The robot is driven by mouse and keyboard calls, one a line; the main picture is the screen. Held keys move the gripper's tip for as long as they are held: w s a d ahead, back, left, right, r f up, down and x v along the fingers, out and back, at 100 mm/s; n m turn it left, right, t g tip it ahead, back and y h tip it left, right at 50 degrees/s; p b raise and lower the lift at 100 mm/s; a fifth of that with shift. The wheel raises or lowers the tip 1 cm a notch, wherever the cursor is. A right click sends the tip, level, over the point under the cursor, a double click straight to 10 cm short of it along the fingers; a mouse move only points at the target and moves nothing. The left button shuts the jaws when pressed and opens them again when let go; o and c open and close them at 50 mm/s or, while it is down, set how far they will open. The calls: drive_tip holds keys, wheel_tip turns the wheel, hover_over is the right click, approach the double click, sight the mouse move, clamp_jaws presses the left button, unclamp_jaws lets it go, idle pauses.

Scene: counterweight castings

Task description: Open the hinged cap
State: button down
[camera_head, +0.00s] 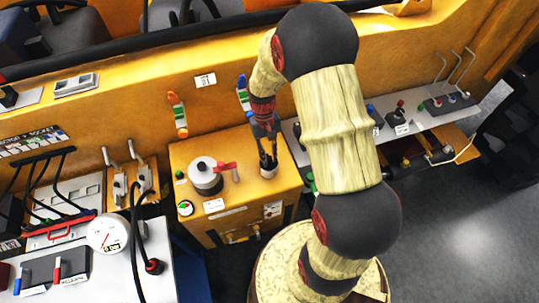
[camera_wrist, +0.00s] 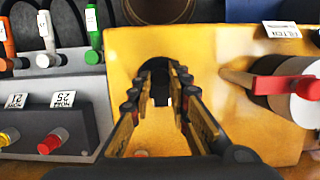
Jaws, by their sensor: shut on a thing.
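My gripper (camera_head: 268,162) reaches down to the right part of the top of a yellow box (camera_head: 237,184). Its fingertips are at a small whitish round fitting (camera_head: 270,173) there, which they largely cover. In the wrist view, my gripper (camera_wrist: 160,90) has its two dark fingers close together at the far end, around a small dark piece that I take to be part of the hinged cap. The fingers hide most of it, so I cannot tell the hinge side or how far the cap is tilted.
A grey-white canister (camera_head: 206,176) with a red lever (camera_wrist: 275,88) stands on the same box, left of my gripper. A panel with levers (camera_head: 452,99) lies at right. A white gauge (camera_head: 108,233) stands at lower left. Grey floor (camera_head: 465,215) is open at lower right.

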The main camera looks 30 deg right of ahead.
drive_tip(key=shift+w+d+r+g+p, duration=0.15)
drive_tip(key=shift+w+r+g+p, duration=0.3)
drive_tip(key=shift+g+p, duration=0.35)
drive_tip(key=shift+w+f, duration=0.1)
drive_tip(key=c, duration=1.7)
unclamp_jaws()
drive_tip(key=shift+o, duration=0.2)
drive_tip(key=v, duration=1.2)
drive_tip(key=shift+d, duration=0.25)
drive_tip(key=shift+f, duration=0.1)
